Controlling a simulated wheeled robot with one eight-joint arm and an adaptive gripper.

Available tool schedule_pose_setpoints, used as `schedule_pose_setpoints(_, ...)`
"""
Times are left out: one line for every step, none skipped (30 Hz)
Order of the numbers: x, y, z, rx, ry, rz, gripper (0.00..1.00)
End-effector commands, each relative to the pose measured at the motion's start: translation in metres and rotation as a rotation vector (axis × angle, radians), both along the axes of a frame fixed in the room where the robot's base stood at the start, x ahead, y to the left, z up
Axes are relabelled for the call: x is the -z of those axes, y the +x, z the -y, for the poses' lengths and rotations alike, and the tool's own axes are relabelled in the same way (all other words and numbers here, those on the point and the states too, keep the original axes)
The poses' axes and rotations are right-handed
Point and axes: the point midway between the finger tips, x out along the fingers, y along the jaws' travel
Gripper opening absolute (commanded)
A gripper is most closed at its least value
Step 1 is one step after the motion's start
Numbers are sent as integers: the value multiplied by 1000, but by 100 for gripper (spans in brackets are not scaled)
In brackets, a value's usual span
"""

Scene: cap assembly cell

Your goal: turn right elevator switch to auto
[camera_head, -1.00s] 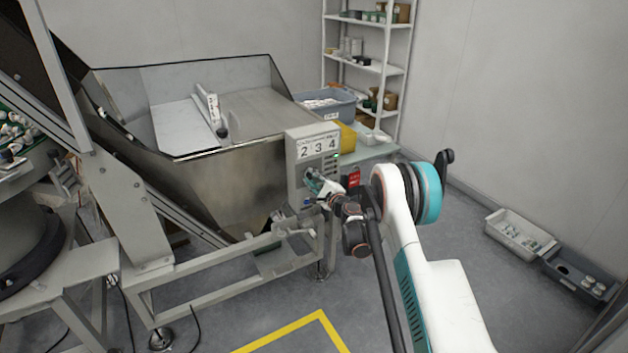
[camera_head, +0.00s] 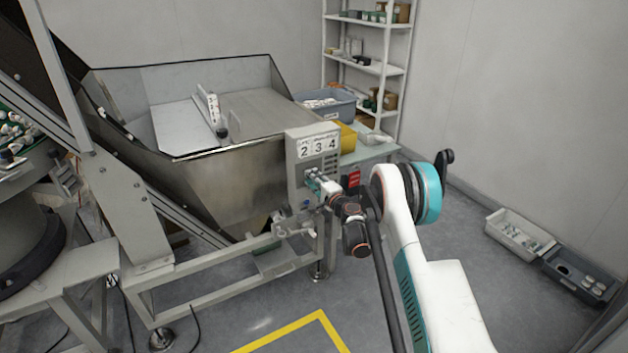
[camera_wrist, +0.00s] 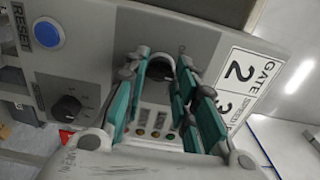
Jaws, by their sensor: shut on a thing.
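A grey control box (camera_head: 297,153) with a "2 3 4" label stands at the front corner of the steel hopper. My gripper (camera_head: 313,181) is at the front of this box. In the wrist view, my gripper's green fingers (camera_wrist: 163,66) are shut on a black rotary switch (camera_wrist: 160,68), one finger on each side. A second black rotary knob (camera_wrist: 67,107) is free, lower left of the fingers. The held switch's pointer and any "auto" marking cannot be read.
A blue button (camera_wrist: 47,33) marked RESET sits on the same panel. Small indicator lamps (camera_wrist: 155,134) show between the fingers. The steel hopper (camera_head: 230,185) stands left of the box, and a grey-blue bin (camera_head: 330,105) behind it. Floor at right is open, with trays (camera_head: 520,235) by the wall.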

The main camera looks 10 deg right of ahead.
Motion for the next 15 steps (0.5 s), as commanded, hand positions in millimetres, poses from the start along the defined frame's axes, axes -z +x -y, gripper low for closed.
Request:
schedule_pose_setpoints(1,-1,-1,-1,-3,0,2)
schedule_pose_setpoints(1,-1,-1,-2,-3,0,2)
schedule_pose_setpoints(1,-1,-1,-2,-3,0,2)
schedule_pose_setpoints(1,-1,-1,-2,-3,0,2)
schedule_pose_setpoints(1,-1,-1,-2,-3,0,2)
schedule_pose_setpoints(1,-1,-1,-2,-3,0,2)
schedule_pose_setpoints(1,-1,-1,-2,-3,0,2)
schedule_pose_setpoints(1,-1,-1,-2,-3,0,2)
schedule_pose_setpoints(1,-1,-1,-2,-2,0,2)
schedule_pose_setpoints(1,-1,-1,-2,-2,0,28)
schedule_pose_setpoints(1,-1,-1,-2,-2,0,35)
schedule_pose_setpoints(1,-1,-1,-2,-2,0,44)
schedule_pose_setpoints(1,-1,-1,-1,-2,1,46)
schedule_pose_setpoints(1,-1,-1,-1,-2,1,46)
schedule_pose_setpoints(1,-1,0,-1,-2,1,46)
